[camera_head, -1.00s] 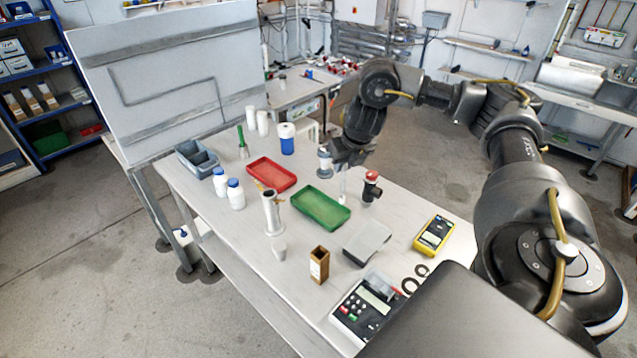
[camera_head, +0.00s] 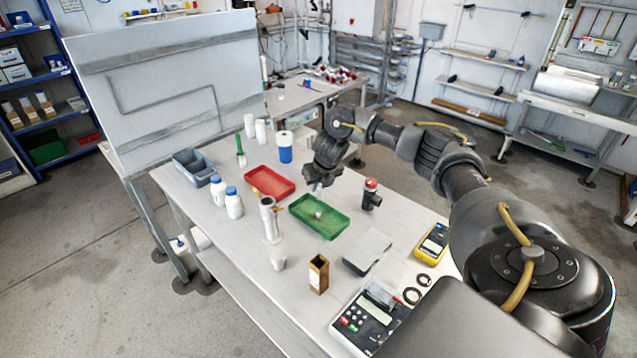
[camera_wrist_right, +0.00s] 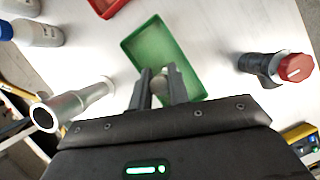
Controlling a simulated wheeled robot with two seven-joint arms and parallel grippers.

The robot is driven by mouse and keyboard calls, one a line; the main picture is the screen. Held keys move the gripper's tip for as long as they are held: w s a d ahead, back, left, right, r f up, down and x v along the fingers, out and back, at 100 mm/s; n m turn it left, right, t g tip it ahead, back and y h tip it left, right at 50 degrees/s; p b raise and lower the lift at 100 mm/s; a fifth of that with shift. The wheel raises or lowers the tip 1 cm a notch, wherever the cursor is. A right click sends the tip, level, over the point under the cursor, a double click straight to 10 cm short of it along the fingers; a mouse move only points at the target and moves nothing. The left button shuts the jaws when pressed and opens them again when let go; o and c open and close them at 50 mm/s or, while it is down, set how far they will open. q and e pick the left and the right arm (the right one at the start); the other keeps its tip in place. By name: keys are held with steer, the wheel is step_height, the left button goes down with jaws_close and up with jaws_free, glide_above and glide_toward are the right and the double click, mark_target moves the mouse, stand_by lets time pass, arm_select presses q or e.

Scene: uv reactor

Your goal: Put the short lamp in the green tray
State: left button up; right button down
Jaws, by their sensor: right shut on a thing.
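The green tray (camera_head: 335,228) lies in the middle of the table. My right gripper (camera_head: 318,187) is over the tray's far side, pointing down. In the right wrist view its two fingers (camera_wrist_right: 161,90) are closed around a small pale, rounded piece, the short lamp (camera_wrist_right: 161,80), with the green tray (camera_wrist_right: 190,55) below it. In the head view a small pale tip of the lamp (camera_head: 318,213) shows against the tray. Most of the lamp is hidden by the gripper, and I cannot tell whether it touches the tray floor. My left gripper is not in view.
A red tray (camera_head: 290,190) lies to the left of the green one. A metal cylinder (camera_head: 270,222) stands at the front left and a red-topped black fitting (camera_head: 371,197) at the right. A grey box (camera_head: 367,254) and a brown holder (camera_head: 318,275) are nearer.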

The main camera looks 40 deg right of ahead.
steer(key=shift+f, duration=0.2)
steer(key=shift+f, duration=0.2)
steer(key=c, duration=1.3)
jaws_free()
steer(key=shift+c, duration=0.2)
